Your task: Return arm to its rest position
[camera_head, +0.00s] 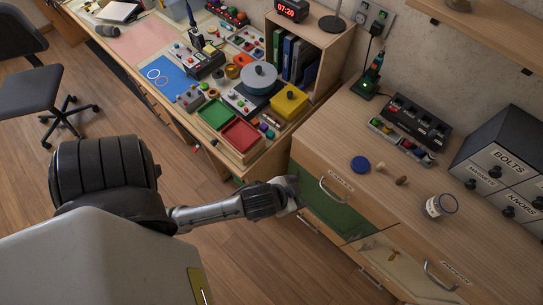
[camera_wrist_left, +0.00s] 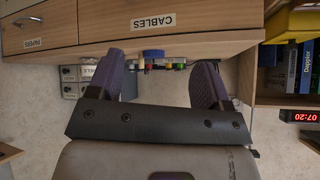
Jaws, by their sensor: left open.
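My left arm comes in from the left in the head view. Its gripper (camera_head: 288,192) is at the front of the wooden cabinet, by the left end of the drawer labelled CABLES (camera_head: 320,178). I cannot tell whether it touches the drawer. In the left wrist view, which looks upside down, the two dark fingers of the gripper (camera_wrist_left: 158,64) stand wide apart with nothing held between them. The CABLES drawer (camera_wrist_left: 200,20) shows there just beyond the fingertips. My right gripper is not in view.
The cabinet top (camera_head: 330,135) bears a blue disc (camera_head: 360,164), a jar (camera_head: 440,205) and a black drawer unit (camera_head: 505,155). The workbench at upper left holds a green tray (camera_head: 215,114) and a red tray (camera_head: 241,135). A chair (camera_head: 30,90) stands far left. Open floor (camera_head: 240,265) lies below the arm.

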